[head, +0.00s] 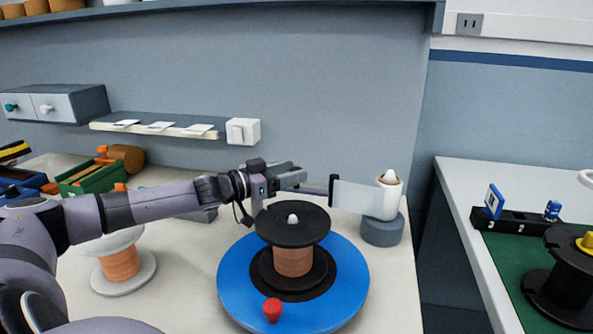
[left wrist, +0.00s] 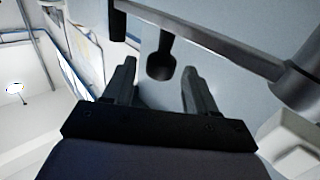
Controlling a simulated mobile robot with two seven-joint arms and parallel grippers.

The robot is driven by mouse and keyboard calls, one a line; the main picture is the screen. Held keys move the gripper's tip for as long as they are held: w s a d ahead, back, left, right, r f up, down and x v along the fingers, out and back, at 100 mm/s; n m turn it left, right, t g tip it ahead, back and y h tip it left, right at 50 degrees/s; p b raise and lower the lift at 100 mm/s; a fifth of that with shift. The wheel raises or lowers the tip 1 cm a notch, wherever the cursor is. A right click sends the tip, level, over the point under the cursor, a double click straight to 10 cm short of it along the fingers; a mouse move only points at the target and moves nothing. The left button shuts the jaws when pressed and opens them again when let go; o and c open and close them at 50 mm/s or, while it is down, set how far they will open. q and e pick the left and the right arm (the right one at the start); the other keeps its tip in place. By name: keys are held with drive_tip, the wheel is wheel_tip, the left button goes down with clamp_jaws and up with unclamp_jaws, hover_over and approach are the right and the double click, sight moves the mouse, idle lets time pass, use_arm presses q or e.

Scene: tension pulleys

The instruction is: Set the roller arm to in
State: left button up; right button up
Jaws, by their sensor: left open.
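The roller arm (head: 314,190) is a thin dark bar with a black upright roller (head: 333,187) at its right end. Its left end is hidden behind my left gripper (head: 297,172). In the left wrist view the arm shows as a grey bar (left wrist: 215,38) running from a black end piece at the upper left to a grey round post (left wrist: 302,88) at the right. A dark knob (left wrist: 161,64) stands out below the bar. My left gripper (left wrist: 158,75) is open, with the knob between its fingertips; I cannot tell whether they touch it. My right gripper is not in view.
A blue turntable (head: 350,285) with a black spool (head: 293,224) and red knob (head: 272,308) stands below the gripper. A pale strip (head: 360,198) runs from the roller to a white reel (head: 390,200). A white-flanged spool (head: 122,265) stands left.

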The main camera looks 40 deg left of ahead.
use_arm(q)
drive_tip(key=shift+p+x, duration=0.35)
drive_tip(key=shift+x, duration=0.7)
clamp_jaws()
